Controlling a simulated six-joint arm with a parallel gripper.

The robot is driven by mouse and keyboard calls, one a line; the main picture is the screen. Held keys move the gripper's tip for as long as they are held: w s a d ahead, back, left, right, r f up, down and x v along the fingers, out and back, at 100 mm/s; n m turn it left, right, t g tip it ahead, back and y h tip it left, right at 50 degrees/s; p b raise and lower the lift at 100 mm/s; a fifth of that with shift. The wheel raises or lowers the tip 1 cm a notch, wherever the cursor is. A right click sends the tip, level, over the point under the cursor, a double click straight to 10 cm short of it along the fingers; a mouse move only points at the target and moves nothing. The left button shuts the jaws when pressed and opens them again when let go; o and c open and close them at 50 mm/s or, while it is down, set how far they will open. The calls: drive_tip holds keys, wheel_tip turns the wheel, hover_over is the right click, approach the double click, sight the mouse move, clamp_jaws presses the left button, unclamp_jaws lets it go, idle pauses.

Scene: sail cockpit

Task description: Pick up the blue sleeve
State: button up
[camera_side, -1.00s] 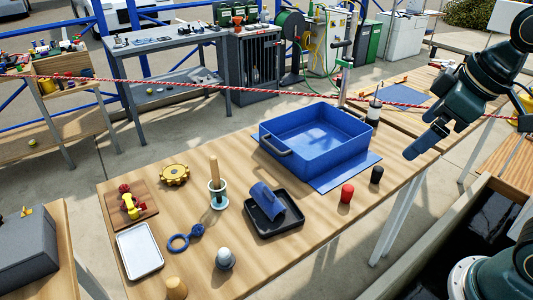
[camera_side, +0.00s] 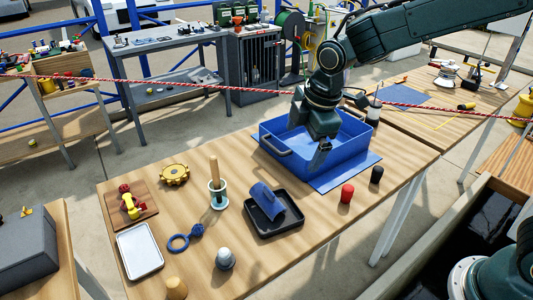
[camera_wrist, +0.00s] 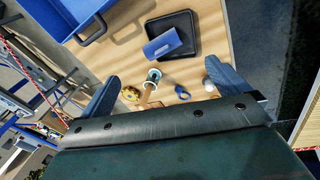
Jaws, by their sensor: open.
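The blue sleeve (camera_side: 266,201) lies tilted in a black tray (camera_side: 282,226) on the wooden table, right of the wooden peg stand. In the wrist view the sleeve (camera_wrist: 163,45) shows above the middle, lying in the black tray (camera_wrist: 192,22).
The blue bin (camera_side: 343,165) with a handle stands behind the tray. A peg stand (camera_side: 217,194), a yellow gear (camera_side: 174,174), a blue ring piece (camera_side: 179,243) and a grey-white knob (camera_side: 224,259) are left of it. Red (camera_side: 347,193) and black (camera_side: 376,174) cylinders stand to the right.

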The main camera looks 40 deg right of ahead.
sight(270, 190)
drive_tip(key=shift+w+a+f+n+g, duration=0.1)
drive_tip(key=shift+w+a+f+n, duration=0.75)
drive_tip(key=shift+f, duration=1.65)
drive_tip(key=shift+w+a+f+n+g, duration=0.1)
drive_tip(key=shift+w+a+f+n, duration=0.35)
drive_tip(key=shift+w+f, duration=1.35)
drive_tip(key=shift+w+a+f+n+g, duration=0.1)
drive_tip(key=shift+w+a+f+n, duration=0.4)
drive_tip(key=shift+f, duration=2.7)
drive_tip(key=shift+s+a, duration=0.2)
drive_tip(key=shift+a, duration=0.1)
drive_tip(key=shift+x, duration=2.6)
drive_tip(key=shift+s+d, duration=0.1)
drive_tip(key=shift+d, duration=0.05)
drive_tip(key=shift+c, duration=0.4)
drive_tip(key=c, duration=0.8)
drive_tip(key=shift+r, duration=0.15)
drive_tip(key=w+v, duration=0.2)
drive_tip(key=v, duration=0.7)
drive_tip(key=w+r+v, duration=0.1)
drive_tip(key=w+v, duration=0.1)
drive_tip(key=v, duration=0.8)
drive_tip(key=shift+w, duration=0.15)
drive_tip(key=shift+r, duration=0.15)
